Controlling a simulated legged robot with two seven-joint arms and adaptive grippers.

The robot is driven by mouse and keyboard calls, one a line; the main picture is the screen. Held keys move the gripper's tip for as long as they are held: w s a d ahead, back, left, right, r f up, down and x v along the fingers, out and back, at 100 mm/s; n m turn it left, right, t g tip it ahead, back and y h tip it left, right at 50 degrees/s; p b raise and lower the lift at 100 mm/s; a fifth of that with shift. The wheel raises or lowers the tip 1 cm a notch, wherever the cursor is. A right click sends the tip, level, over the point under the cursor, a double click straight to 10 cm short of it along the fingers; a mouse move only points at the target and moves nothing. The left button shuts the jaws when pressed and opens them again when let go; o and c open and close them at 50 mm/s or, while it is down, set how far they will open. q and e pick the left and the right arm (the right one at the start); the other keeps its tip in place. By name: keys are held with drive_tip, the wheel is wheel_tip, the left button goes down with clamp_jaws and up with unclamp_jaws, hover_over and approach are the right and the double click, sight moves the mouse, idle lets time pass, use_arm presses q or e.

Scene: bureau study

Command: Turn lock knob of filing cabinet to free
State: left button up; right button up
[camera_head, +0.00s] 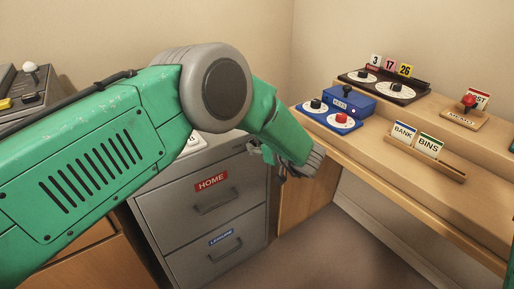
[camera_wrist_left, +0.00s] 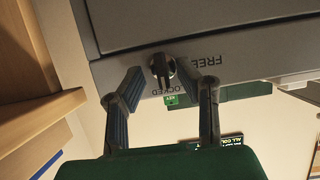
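The grey filing cabinet (camera_head: 240,191) stands below my left arm in the head view, its drawers labelled HOME and LEISURE. In the left wrist view, the small dark lock knob (camera_wrist_left: 160,70) sits on the cabinet's grey face. The words FREE (camera_wrist_left: 207,62) and LOCKED (camera_wrist_left: 168,91) appear upside down beside it. I cannot tell surely which word the knob points to. My left gripper (camera_wrist_left: 168,84) is open, with one finger on each side of the knob and gaps visible. In the head view my left gripper (camera_head: 288,164) is at the cabinet's upper right, hiding the knob. My right gripper is out of view.
A grey machine (camera_head: 30,92) is at the far left. Floor (camera_head: 340,255) is clear in front.

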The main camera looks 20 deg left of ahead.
use_arm(q)
drive_tip(key=shift+w+a+f, duration=0.1)
drive_tip(key=shift+w+a, duration=0.05)
drive_tip(key=shift+a, duration=0.3)
clamp_jaws()
drive_tip(key=shift+d, duration=0.1)
